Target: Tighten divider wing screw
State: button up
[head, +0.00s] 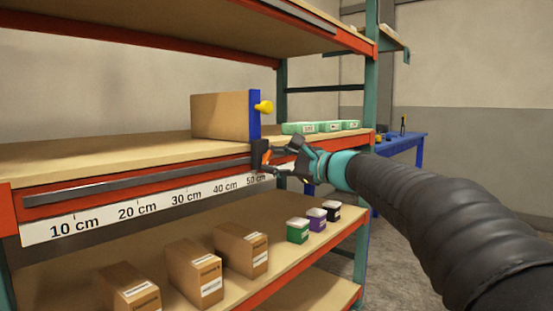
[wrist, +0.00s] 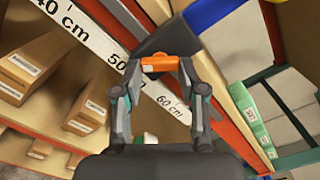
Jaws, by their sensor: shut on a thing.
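The blue divider (head: 255,115) stands upright on the middle shelf, with a yellow knob (head: 264,107) on its right side. Its black bracket (head: 258,150) sits at the shelf's front edge near the 50 cm mark. My gripper (head: 268,157) is at the front of this bracket. In the wrist view, my gripper (wrist: 160,66) is shut on the orange wing screw (wrist: 160,64), with one fingertip at each side of it. The black bracket (wrist: 168,38) shows just behind the screw. The screw's shaft is hidden.
A metal rail (head: 130,187) and a ruler strip (head: 140,208) run along the shelf front. A cardboard box (head: 220,115) stands left of the divider, green boxes (head: 320,127) to its right. Boxes and small tubs (head: 298,230) stand on the lower shelf. A blue table (head: 400,142) stands behind.

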jog(key=shift+f, duration=0.15)
jog(key=o, duration=1.1)
jog(key=shift+d, duration=0.15)
jog(key=shift+c, duration=0.2)
jog(key=shift+o, duration=0.5)
jog(key=v, duration=1.2)
